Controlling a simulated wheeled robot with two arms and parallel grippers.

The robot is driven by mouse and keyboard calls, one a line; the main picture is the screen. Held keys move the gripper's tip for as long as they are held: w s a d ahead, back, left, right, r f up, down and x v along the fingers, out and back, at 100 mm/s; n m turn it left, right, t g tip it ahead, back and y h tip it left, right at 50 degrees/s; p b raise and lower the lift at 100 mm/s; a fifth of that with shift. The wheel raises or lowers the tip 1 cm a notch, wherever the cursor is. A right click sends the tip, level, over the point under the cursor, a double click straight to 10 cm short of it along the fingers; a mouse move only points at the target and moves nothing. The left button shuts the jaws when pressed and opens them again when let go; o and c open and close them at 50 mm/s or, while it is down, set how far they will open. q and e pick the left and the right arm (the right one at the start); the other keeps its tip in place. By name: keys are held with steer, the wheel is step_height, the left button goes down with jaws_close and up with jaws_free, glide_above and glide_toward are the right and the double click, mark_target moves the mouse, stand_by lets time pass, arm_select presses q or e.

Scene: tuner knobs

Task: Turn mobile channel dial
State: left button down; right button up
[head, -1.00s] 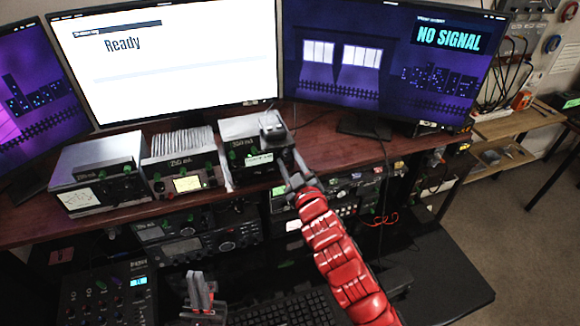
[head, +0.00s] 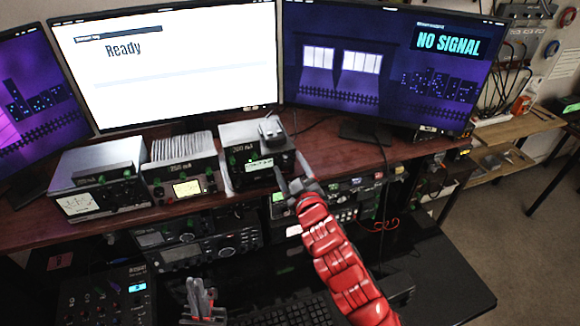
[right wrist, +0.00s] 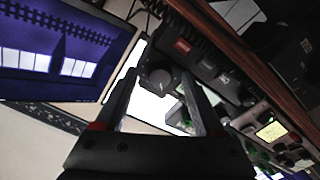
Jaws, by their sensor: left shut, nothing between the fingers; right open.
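A dark round knob (right wrist: 158,77) shows in the right wrist view, between and beyond the fingertips of my right gripper (right wrist: 160,82). It sits near a dark radio front (right wrist: 205,62) with small labels. I cannot tell whether a finger touches the knob. In the head view my right gripper (head: 292,176) is open and empty beside the front of the right-hand grey box (head: 240,135); the knob cannot be made out there. My left gripper (head: 203,294) is shut and empty, low in the head view in front of the desk, away from the radios.
Two more metered boxes (head: 100,165) (head: 183,150) stand left on the brown desk (head: 350,150). Large monitors (head: 170,70) (head: 385,60) rise behind. Radios (head: 200,243) sit below the desk edge, above a keyboard (head: 300,310). The floor at right (head: 525,240) is clear.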

steer(key=shift+s+d+f+b, duration=0.2)
steer(key=shift+s+b, duration=0.1)
steer(key=shift+s, duration=0.2)
steer(key=p+v, duration=0.8)
steer(key=v, duration=0.8)
steer(key=shift+s+r, duration=0.2)
steer(key=shift+r, duration=0.05)
